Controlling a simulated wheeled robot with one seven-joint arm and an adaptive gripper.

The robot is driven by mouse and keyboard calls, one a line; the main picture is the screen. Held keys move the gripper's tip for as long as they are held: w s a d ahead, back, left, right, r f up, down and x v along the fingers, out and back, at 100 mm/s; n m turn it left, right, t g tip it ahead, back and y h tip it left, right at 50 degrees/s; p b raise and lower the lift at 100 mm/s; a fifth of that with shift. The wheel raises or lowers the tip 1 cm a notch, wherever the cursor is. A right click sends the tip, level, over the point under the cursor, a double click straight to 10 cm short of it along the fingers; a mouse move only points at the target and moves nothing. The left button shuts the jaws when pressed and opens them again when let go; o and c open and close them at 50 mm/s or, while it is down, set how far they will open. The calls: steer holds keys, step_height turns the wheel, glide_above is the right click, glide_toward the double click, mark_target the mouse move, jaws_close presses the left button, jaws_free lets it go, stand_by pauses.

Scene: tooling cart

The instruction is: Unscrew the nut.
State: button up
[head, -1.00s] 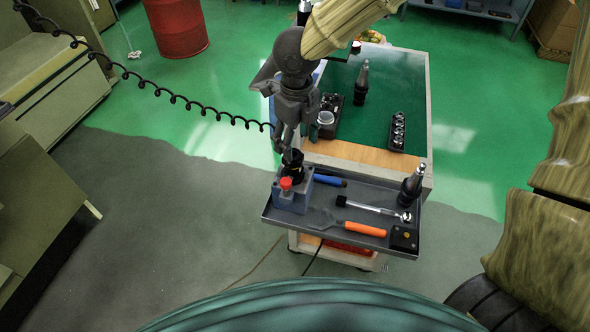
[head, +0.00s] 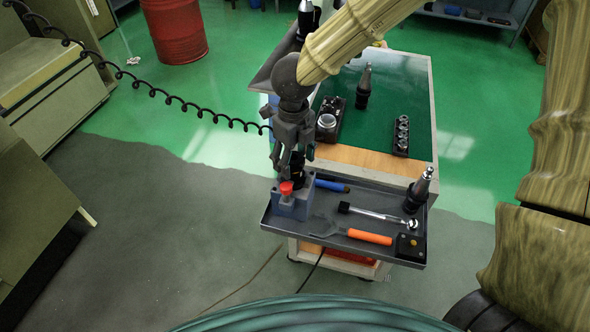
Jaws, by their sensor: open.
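A blue-grey fixture block (head: 289,206) with a red knob (head: 286,188) stands at the left end of the grey tray. A black cylindrical piece (head: 297,174) sits upright in the top of the block. The nut would be at its upper end, but I cannot make it out as a separate part. My gripper (head: 289,167) points down directly over the block. Its fingers are open, with the upper part of the black piece between them and partly hidden. I cannot tell whether either finger touches it.
The tray (head: 330,229) also holds an orange-handled tool (head: 370,237), a ratchet (head: 378,214), a blue-handled tool (head: 332,186), a black tool holder (head: 417,192) and a small black box (head: 408,247). Behind, the cart top (head: 400,80) carries several more parts.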

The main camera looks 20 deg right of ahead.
steer(key=shift+s, duration=0.1)
steer(key=c, duration=1.1)
steer(key=shift+r+n+p, duration=0.2)
steer(key=shift+n+p, duration=0.2)
steer(key=shift+p, duration=0.45)
steer(key=n+p, duration=0.4)
steer(key=p, duration=0.2)
steer(key=shift+n+p, duration=0.4)
steer(key=shift+p, duration=0.2)
steer(key=shift+f, duration=0.2)
steer(key=shift+r+n+p, duration=0.1)
steer(key=shift+n+p, duration=0.2)
